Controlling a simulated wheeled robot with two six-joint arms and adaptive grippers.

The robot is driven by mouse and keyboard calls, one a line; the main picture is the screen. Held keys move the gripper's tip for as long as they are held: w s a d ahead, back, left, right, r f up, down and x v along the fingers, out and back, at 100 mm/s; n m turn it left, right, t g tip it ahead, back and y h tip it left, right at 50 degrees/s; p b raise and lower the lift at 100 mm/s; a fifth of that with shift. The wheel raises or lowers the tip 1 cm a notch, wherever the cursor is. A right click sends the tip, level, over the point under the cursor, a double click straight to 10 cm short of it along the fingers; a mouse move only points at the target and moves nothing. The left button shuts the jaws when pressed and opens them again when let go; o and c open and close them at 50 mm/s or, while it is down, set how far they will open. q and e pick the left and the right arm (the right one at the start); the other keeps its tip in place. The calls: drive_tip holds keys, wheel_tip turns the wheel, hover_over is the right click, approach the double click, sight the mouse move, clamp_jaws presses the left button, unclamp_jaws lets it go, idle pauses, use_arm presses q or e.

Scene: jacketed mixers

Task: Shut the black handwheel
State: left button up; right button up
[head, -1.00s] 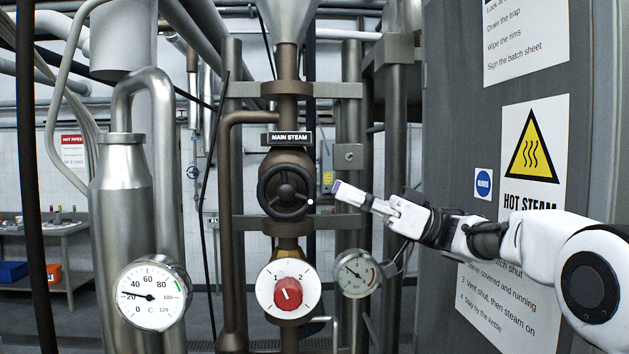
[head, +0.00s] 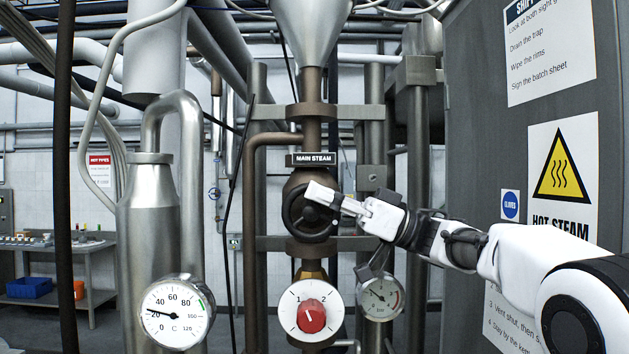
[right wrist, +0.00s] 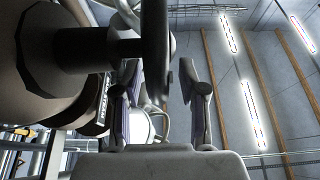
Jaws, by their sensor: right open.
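The black handwheel (head: 289,215) sits upright on the brown vertical pipe in the head view, just under the MAIN STEAM plate (head: 311,159). My right gripper (head: 318,195) reaches in from the right, and its fingers cover the upper right of the wheel. In the right wrist view the dark rim of the handwheel (right wrist: 155,50) stands edge-on, with its stem to the left. The open fingers of the right gripper (right wrist: 162,95) lie on either side of the rim's line. I cannot tell whether they touch it. My left gripper is not in view.
A red knob (head: 311,316) on a white dial stands below the wheel, with a small gauge (head: 380,296) to its right. A larger gauge (head: 177,312) is at lower left. A grey panel with signs (head: 562,175) stands close on the right, beside my arm.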

drive_tip(key=shift+x, duration=0.75)
drive_tip(key=shift+a, duration=0.3)
drive_tip(key=shift+w+d, duration=0.1)
drive_tip(key=shift+c, duration=1.3)
drive_tip(key=shift+d, duration=0.1)
clamp_jaws()
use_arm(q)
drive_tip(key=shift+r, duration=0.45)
